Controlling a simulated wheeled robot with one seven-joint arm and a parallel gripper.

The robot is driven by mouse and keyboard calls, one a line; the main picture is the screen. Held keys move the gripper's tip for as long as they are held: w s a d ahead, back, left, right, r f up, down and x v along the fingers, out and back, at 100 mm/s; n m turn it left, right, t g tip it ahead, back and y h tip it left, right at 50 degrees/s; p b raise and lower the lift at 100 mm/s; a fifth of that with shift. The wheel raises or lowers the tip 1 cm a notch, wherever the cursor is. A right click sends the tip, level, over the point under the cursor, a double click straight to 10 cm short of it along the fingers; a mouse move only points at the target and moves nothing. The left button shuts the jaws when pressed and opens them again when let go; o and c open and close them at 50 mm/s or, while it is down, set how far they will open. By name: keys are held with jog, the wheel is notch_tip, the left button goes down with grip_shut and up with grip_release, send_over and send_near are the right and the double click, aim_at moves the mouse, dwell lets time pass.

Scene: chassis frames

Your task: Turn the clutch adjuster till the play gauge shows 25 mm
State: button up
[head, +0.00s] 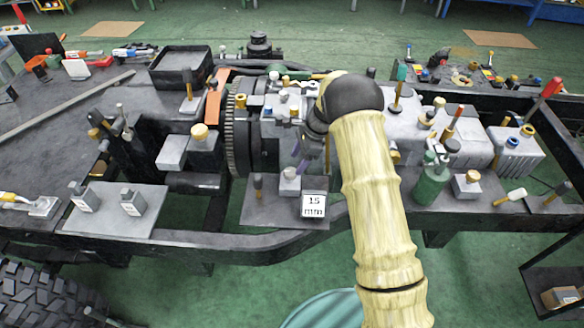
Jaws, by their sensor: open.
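The play gauge (313,205) is a small white box at the front edge of the chassis. It reads 15 over a row of black marks. A small pale knob on a light block (289,181) stands just left of and behind the gauge; it may be the clutch adjuster, but I cannot be sure. My gripper (302,157) is open and points down above and slightly right of this knob, in front of the grey housing. Its two slim purplish fingers look empty. My pale arm and its dark wrist hide part of the housing, and contact with the knob cannot be told.
A toothed flywheel (237,135) stands left of the housing. A dark upright peg (258,187) is close left of the knob. Grey blocks (132,202) lie on a plate at left.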

aim_at(290, 171)
jog(key=shift+x, duration=2.4)
jog(key=shift+s+a, duration=0.1)
jog(key=shift+a, duration=0.05)
jog(key=c, duration=1)
jog(key=shift+o, duration=0.2)
jog(key=shift+n, duration=0.4)
